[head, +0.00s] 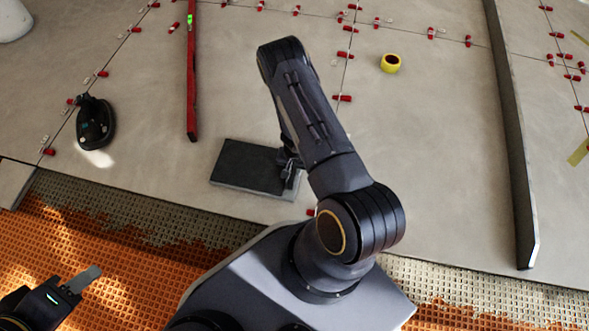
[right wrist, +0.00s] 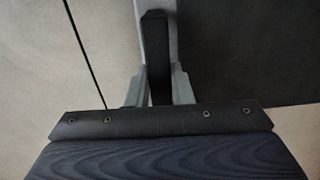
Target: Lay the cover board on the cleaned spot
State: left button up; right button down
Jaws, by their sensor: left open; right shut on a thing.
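The cover board (head: 240,166) is a dark flat slab with a paler edge, lying level on or just above the grey tiles left of my right arm. My right gripper (head: 290,168) is shut on its right edge; the arm partly hides that end. In the right wrist view the board's dark face (right wrist: 250,50) fills the upper right, and the fingers (right wrist: 158,90) close around a dark piece at its edge. I cannot tell whether the board touches the tiles. No cleaned spot can be made out. My left gripper (head: 80,283) is open and empty over the orange mat, at the lower left.
A red spirit level (head: 191,80) and a black hand tool (head: 95,122) lie left of the board. A yellow tape roll (head: 390,63) and a long dark straightedge (head: 512,140) lie right. Red clips line the joints. Orange matting (head: 120,270) runs along the front.

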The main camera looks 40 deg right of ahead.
jog(key=shift+r, duration=0.15)
jog(key=c, duration=1.3)
grip_release()
